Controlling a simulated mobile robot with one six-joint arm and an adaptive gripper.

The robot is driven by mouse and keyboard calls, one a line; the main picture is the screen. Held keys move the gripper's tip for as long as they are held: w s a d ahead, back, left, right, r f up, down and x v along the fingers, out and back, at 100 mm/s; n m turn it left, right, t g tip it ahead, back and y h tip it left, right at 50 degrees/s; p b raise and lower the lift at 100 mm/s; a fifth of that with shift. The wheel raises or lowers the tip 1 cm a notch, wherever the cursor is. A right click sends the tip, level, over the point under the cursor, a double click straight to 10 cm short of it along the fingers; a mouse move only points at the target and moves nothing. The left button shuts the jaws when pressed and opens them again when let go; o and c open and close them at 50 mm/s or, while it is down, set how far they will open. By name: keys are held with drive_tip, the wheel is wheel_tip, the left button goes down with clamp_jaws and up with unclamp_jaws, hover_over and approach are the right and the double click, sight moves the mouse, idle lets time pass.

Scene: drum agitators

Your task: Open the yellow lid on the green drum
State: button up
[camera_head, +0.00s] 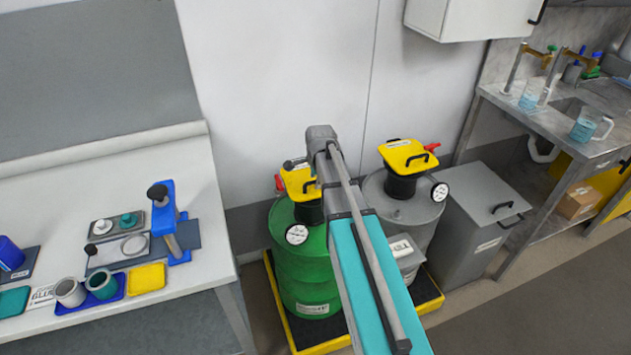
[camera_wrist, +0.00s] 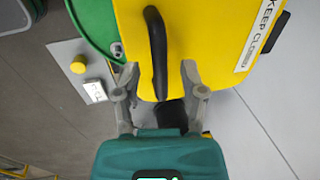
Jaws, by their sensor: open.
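The green drum (camera_head: 300,262) stands at the middle of the head view, partly behind my arm. Its yellow lid (camera_head: 297,178) lies over the black neck and looks shut; my arm hides its right part. In the wrist view the yellow lid (camera_wrist: 205,40) fills the upper middle, with a black bar handle (camera_wrist: 157,45) on it. My gripper (camera_wrist: 160,72) is open, with one fingertip on each side of the handle's lower end. I cannot tell whether the fingers touch the handle. The green drum (camera_wrist: 95,25) also shows at upper left there.
A grey drum (camera_head: 402,207) with its own yellow lid (camera_head: 408,154) stands right of the green one. Both are on a yellow-edged black pallet (camera_head: 427,292). A white bench (camera_head: 205,228) is at left, a grey bin (camera_head: 482,218) at right, and a wall behind.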

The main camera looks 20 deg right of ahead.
drive_tip(key=shift+c, duration=0.3)
clamp_jaws()
drive_tip(key=shift+d+r, duration=0.1)
